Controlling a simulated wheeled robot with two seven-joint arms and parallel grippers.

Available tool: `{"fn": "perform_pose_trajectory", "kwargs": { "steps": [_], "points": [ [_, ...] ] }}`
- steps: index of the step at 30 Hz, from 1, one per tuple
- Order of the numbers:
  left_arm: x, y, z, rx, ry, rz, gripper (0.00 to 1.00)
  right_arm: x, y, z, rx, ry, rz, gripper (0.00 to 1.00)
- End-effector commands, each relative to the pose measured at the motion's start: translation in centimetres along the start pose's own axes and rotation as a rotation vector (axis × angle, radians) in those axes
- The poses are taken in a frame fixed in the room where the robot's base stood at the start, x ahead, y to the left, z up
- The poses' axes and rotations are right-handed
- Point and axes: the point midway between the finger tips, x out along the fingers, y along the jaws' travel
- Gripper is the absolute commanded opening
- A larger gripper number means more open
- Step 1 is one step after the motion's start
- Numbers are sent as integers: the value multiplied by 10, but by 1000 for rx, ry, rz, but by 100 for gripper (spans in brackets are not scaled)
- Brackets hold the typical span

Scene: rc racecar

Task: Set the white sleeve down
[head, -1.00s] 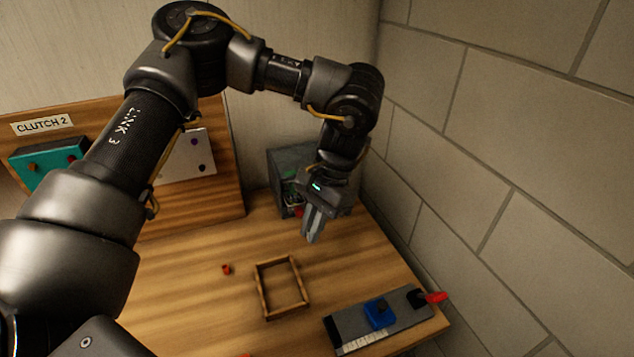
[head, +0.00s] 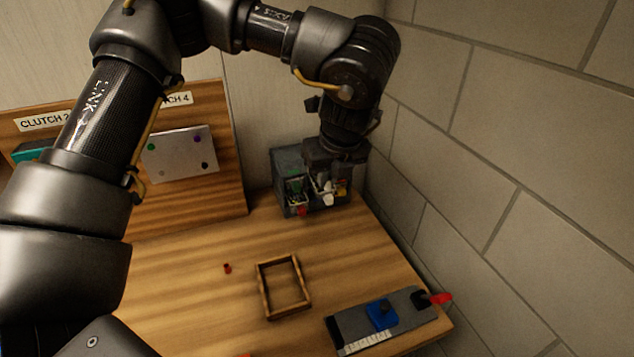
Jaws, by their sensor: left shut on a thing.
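My left gripper (head: 326,184) is at the grey compartment box (head: 286,165) at the back of the table, pointing down in front of its right part. It is shut on a small pale thing at its fingertips, which looks like the white sleeve (head: 327,196). The sleeve is tiny and partly hidden by the fingers, and I cannot tell whether it touches the box. An empty wooden frame (head: 262,290) lies on the table in front of the box. My right gripper is not in view.
A small red piece (head: 227,268) lies left of the frame. A grey fixture (head: 347,325) with a blue block (head: 381,314) and red handle (head: 440,298) is at the front right. A wooden board (head: 225,190) with panels stands at the back left. A block wall (head: 500,180) bounds the right.

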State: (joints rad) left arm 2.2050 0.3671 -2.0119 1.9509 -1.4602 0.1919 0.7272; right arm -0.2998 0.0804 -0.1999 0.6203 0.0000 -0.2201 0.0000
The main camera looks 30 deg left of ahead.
Motion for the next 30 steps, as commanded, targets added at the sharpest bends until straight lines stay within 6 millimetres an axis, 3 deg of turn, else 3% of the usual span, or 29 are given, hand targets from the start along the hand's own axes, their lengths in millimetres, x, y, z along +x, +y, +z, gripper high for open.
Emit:
{"fn": "perform_pose_trajectory", "kwargs": {
  "steps": [6, 15, 22, 30],
  "points": [
    [11, -5, 13, -3, 5, 3, 0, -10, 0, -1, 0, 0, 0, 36],
    [70, -28, 66, -8, 6, 7, 0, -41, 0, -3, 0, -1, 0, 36],
    [121, -39, 77, -4, 4, 5, 0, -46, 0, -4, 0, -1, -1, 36],
    [136, -44, 82, 1, 1, 0, 0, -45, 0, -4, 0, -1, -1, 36]
  ]
}}
